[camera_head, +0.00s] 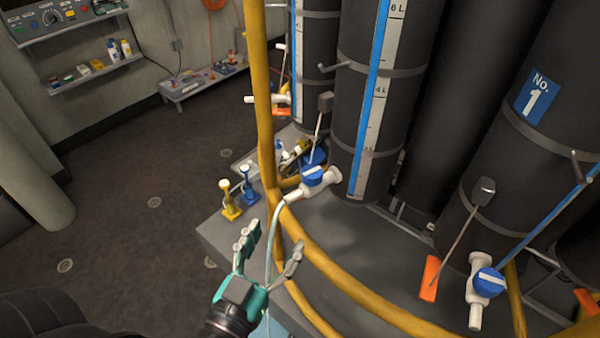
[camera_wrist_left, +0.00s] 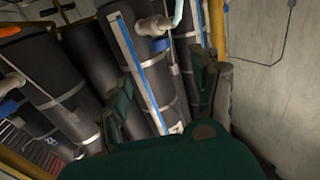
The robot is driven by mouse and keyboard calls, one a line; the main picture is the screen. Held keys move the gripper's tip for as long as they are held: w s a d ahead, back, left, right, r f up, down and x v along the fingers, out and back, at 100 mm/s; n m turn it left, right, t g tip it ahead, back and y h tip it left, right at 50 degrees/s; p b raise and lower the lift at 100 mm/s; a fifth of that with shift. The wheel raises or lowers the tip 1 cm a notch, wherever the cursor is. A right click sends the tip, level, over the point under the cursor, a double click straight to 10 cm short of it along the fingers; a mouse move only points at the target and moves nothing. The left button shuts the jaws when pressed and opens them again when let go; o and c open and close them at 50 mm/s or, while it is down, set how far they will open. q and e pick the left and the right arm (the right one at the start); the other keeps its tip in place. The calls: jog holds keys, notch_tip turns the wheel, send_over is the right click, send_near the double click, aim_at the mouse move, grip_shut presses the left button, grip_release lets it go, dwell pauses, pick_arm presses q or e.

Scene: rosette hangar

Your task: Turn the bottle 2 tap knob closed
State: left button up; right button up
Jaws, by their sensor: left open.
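A white tap with a round blue knob (camera_head: 314,175) sits low on the middle dark bottle (camera_head: 382,70), which has a blue-edged litre scale. I see no number on this bottle; the one to its right is marked No. 1. In the left wrist view the blue knob (camera_wrist_left: 160,45) shows beyond the open fingers (camera_wrist_left: 164,85). My right gripper is not in view.
A yellow rail (camera_head: 265,100) rises left of the tap and curves along the platform's front. Bottle No. 1 (camera_head: 540,95) has its own tap with a blue knob (camera_head: 488,281). Yellow and blue small items (camera_head: 230,198) stand on the platform edge. Open floor (camera_head: 130,220) lies left.

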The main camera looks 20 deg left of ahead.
pick_arm(q)
send_near(308, 181)
jog(key=w+p, duration=0.1)
jog(key=w, duration=0.2)
jog(key=w+p, duration=0.1)
jog(key=w, duration=0.3)
jog(key=w+p, duration=0.1)
jog(key=w, duration=0.3)
jog(key=shift+d, duration=0.3)
jog(key=shift+w+p, duration=0.3)
jog(key=shift+w, duration=0.3)
